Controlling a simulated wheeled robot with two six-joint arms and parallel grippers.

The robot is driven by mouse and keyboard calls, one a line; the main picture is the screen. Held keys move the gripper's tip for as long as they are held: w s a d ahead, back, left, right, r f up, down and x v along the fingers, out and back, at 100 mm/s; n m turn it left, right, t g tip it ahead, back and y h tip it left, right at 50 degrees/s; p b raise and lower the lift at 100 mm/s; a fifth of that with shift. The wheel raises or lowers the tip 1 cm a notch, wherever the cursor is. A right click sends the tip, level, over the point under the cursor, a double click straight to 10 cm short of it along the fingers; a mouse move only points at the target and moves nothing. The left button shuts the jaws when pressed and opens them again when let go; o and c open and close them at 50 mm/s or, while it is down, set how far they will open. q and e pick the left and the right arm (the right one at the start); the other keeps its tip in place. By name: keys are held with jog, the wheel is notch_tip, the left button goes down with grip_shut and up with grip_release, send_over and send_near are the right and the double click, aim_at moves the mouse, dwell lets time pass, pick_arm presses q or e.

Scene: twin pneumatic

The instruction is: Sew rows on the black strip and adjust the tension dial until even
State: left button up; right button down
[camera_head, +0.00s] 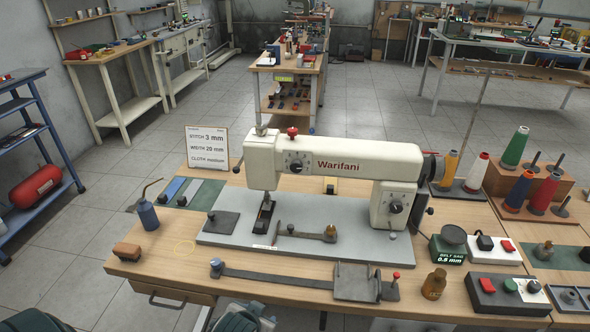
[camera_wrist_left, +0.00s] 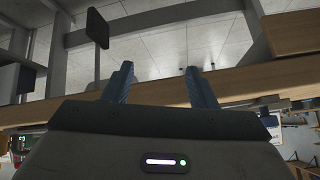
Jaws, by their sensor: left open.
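A cream sewing machine (camera_head: 345,160) marked Warifani stands on a grey base plate (camera_head: 330,212) on the wooden table. A black dial with a pale pointer (camera_head: 297,168) is on its head, and another black dial (camera_head: 396,207) is on its right pillar. A small dark piece (camera_head: 264,216) lies under the needle area; I cannot tell whether it is the black strip. Blue, grey and green strips (camera_head: 180,192) lie left of the machine. My left gripper (camera_wrist_left: 156,70) is open and empty in the left wrist view, with a wooden edge beyond its fingers. My right gripper is not in view.
A sign (camera_head: 206,147) reads stitch 3 mm, width 20 mm, cloth medium. A blue bottle (camera_head: 146,213) and brown block (camera_head: 127,252) stand at left. Thread cones (camera_head: 478,170) and a switch box (camera_head: 507,294) are at right. A long metal bar (camera_head: 275,276) lies along the front.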

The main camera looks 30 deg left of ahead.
pick_arm(q)
notch_tip(320, 180, up, 3)
jog(key=n+t+y, duration=0.2)
jog(key=t+y, duration=0.2)
jog(key=t, duration=0.5)
send_near(296, 168)
jog(key=p+x, duration=0.2)
jog(key=x, duration=0.5)
jog(key=shift+r, duration=0.1)
jog(key=shift+w+a+p, duration=0.25)
jog(key=shift+w+p, duration=0.1)
jog(key=shift+w, duration=0.3)
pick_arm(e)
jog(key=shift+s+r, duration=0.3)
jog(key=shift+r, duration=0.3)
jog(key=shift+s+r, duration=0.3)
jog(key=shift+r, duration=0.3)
pick_arm(q)
jog(key=shift+c, duration=0.4)
